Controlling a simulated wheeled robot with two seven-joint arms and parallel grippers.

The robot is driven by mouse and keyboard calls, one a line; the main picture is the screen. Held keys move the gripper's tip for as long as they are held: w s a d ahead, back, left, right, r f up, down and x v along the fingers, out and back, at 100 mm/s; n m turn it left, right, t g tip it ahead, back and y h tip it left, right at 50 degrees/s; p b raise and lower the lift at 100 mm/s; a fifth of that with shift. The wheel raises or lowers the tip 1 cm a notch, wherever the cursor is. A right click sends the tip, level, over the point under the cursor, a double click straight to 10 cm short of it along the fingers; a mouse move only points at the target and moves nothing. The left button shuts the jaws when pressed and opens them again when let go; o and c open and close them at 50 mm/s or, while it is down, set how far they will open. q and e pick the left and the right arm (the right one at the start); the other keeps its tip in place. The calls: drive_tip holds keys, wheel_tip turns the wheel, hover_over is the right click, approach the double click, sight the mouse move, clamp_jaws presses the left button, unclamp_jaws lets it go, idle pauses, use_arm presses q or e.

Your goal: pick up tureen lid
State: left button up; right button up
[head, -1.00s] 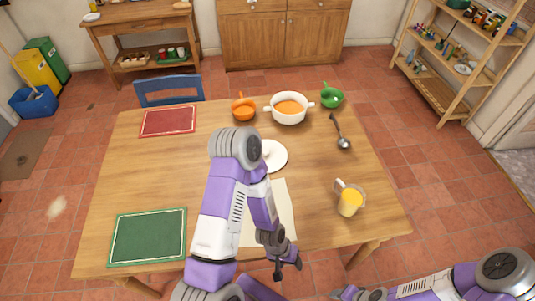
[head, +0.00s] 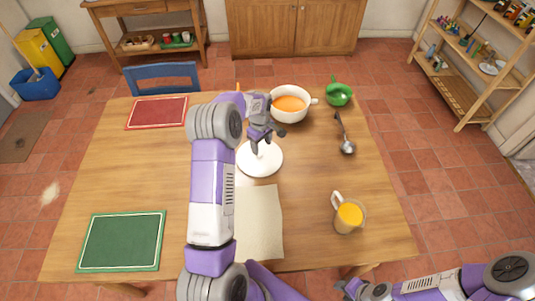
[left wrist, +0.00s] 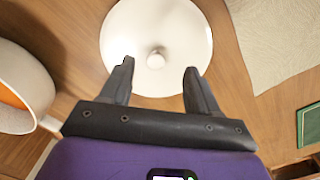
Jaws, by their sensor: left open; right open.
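The tureen lid (head: 262,163) is a round white disc with a small knob, lying on the wooden table. In the left wrist view the lid (left wrist: 184,32) is ahead of the fingers, with its knob (left wrist: 156,58) between and just beyond the fingertips. My left gripper (head: 265,141) is open and empty above the lid's far side; it also shows in the left wrist view (left wrist: 158,72). The white tureen (head: 291,103) with orange soup stands behind the lid. My right gripper (head: 347,287) is low at the bottom edge, off the table, partly cut off.
A cream cloth (head: 260,222) lies in front of the lid. A red mat (head: 157,112) and a green mat (head: 122,241) lie at left. The orange pot is mostly hidden by my arm.

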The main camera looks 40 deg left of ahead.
use_arm(q)
drive_tip(key=shift+w+a+r, duration=0.15)
drive_tip(key=shift+w+a, duration=0.2)
drive_tip(key=shift+a, duration=0.3)
drive_tip(key=shift+w+a+f+n, duration=0.1)
drive_tip(key=shift+f+n, duration=0.1)
drive_tip(key=shift+n, duration=0.1)
drive_tip(key=shift+s+f+b, duration=0.25)
drive_tip(key=shift+f+b, duration=0.05)
drive_tip(key=shift+f, duration=0.7)
drive_tip(key=f, duration=0.4)
drive_tip(key=shift+w+a+f+b, duration=0.15)
drive_tip(key=shift+a+f+b, duration=0.05)
drive_tip(key=shift+f+b, duration=0.15)
drive_tip(key=shift+r, duration=0.15)
clamp_jaws()
